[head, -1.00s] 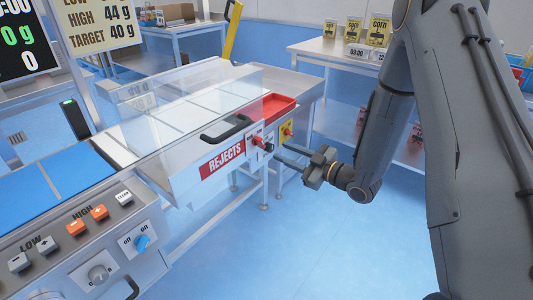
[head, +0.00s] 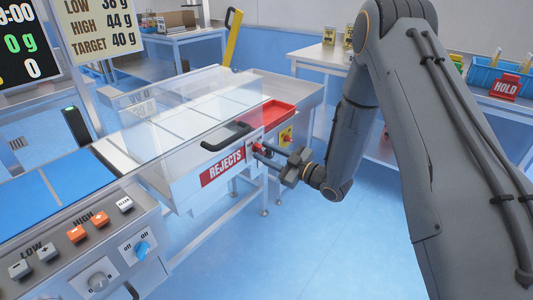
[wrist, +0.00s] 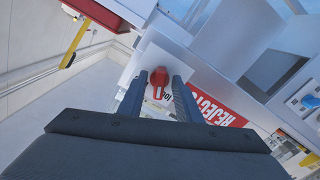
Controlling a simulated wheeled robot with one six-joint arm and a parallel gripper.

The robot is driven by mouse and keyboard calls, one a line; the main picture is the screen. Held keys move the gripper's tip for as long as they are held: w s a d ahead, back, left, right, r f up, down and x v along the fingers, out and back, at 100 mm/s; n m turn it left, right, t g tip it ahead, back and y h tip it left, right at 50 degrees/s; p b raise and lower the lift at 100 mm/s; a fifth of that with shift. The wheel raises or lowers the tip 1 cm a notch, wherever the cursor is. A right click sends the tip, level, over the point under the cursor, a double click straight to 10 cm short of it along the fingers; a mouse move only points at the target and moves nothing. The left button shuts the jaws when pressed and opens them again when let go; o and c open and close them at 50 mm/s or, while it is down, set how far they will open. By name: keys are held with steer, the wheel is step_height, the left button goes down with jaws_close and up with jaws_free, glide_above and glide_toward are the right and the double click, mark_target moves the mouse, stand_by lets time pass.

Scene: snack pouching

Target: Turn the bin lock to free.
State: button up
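The bin lock is a red knob (wrist: 158,80) on a white plate on the front of the rejects bin (head: 205,190). In the head view the lock knob (head: 257,147) is small and partly behind my fingers. A pale line on the knob runs along the fingers in the wrist view. My gripper (wrist: 160,86) is open, with one finger on each side of the knob. Gaps seem to show beside the knob; I cannot tell whether either finger touches it. In the head view my gripper (head: 264,152) reaches the lock from the right. The lettering on the plate is partly hidden.
A black handle (head: 226,136) is left of the lock on the clear cover. A yellow plate with a red knob (head: 286,135) is close on the right, beneath a red tray (head: 264,114). The floor at front right is clear.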

steer(key=shift+c, duration=0.2)
jaws_close()
steer(key=shift+m, duration=0.3)
steer(key=m, duration=0.3)
steer(key=m+p, duration=0.1)
steer(key=m, duration=0.2)
steer(key=shift+s+a, duration=0.15)
steer(key=shift+s, duration=0.05)
steer(key=m+p, duration=0.1)
steer(key=m, duration=0.6)
steer(key=shift+s, duration=0.1)
steer(key=shift+o, duration=0.2)
jaws_free()
